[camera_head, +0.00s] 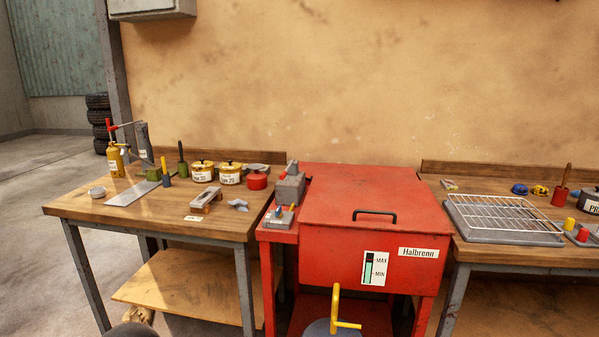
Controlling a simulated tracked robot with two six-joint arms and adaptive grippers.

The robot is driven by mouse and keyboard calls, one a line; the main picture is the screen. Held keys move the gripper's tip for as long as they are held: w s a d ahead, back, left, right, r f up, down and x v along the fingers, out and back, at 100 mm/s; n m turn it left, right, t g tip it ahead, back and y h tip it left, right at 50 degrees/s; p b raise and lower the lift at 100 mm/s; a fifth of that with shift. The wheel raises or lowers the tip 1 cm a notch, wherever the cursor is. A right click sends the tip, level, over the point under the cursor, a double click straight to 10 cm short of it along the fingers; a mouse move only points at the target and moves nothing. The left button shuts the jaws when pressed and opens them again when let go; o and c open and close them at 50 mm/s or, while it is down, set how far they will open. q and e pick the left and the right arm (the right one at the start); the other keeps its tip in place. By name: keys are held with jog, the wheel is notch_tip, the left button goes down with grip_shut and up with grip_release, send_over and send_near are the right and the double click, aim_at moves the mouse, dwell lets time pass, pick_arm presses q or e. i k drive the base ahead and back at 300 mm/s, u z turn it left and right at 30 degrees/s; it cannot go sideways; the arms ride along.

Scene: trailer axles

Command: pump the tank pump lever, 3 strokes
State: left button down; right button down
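A red tank (340,220) labelled Halbrenn stands in the middle, its lid closed with a black handle (375,213) on it. A gauge marked MAX and MIN (375,269) is on its front. A grey block-shaped device (290,186) sits at the tank's left side, with a smaller grey unit (279,220) with coloured knobs in front. A yellow bent lever (337,308) rises from a grey-blue round body (322,329) at the bottom edge, partly cut off. I cannot tell which part is the pump lever.
The left bench (160,219) holds a yellow bottle (116,161), labelled pots (230,174), a metal plate (133,193) and small tools. The right bench (505,251) holds a wire rack tray (502,219). Floor shows at the left.

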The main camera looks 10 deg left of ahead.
aim_at(282, 176)
jog(key=i, duration=1)
